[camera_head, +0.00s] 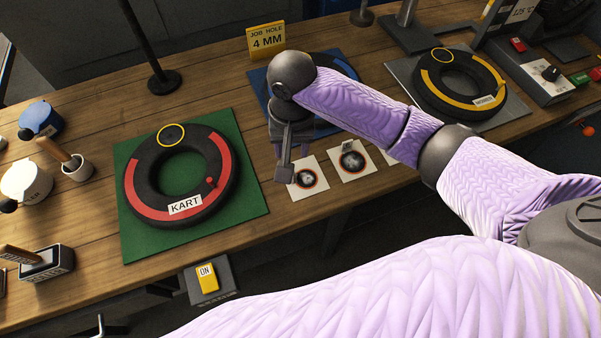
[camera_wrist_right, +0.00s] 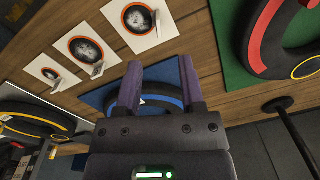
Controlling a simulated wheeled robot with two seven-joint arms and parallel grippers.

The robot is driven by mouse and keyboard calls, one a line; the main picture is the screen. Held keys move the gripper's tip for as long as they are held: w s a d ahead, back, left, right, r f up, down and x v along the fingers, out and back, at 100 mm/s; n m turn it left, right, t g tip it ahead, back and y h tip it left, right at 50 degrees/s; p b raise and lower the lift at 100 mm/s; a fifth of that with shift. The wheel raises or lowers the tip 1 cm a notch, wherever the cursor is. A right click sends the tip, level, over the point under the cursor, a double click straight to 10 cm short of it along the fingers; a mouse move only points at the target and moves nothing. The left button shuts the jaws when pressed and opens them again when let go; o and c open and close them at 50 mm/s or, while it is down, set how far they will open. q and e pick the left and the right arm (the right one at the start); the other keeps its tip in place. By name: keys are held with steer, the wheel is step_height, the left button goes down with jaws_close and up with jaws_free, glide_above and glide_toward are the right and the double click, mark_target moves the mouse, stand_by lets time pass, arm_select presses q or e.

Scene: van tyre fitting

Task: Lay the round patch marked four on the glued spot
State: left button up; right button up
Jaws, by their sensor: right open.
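Round dark patches lie on white cards in a row at the table's front edge: a left patch (camera_head: 307,178), a middle patch (camera_head: 352,160) and a third card (camera_head: 391,155) mostly behind my right arm. Their numbers are too small to read. The wrist view shows all three, the nearest patch (camera_wrist_right: 138,18) being the largest. My right gripper (camera_head: 286,168) is open and empty, beside the left card and over the blue mat's edge. Its fingers (camera_wrist_right: 160,78) show the blue-banded tyre (camera_wrist_right: 160,99) beyond them. That tyre is largely hidden by my arm in the head view. I cannot make out glue.
The red-banded KART tyre (camera_head: 133,180), with a yellow-ringed spot (camera_head: 171,135), lies on a green mat (camera_head: 240,205). A yellow-banded tyre (camera_head: 430,95) lies at right. A sign (camera_head: 266,40) reads "JOB HOLE 4 MM". Pots stand at left; a black post (camera_head: 165,80) stands behind.

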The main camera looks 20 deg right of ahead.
mark_target(305, 175)
steer(key=shift+m, duration=0.3)
steer(key=f+b, duration=0.1)
steer(key=f, duration=0.2)
steer(key=f+b, duration=0.2)
steer(key=f, duration=0.1)
steer(key=f+b, duration=0.1)
steer(key=f, duration=0.2)
steer(key=shift+w+d, duration=0.1)
steer(key=shift+w, duration=0.25)
steer(key=shift+f, duration=0.1)
jaws_close()
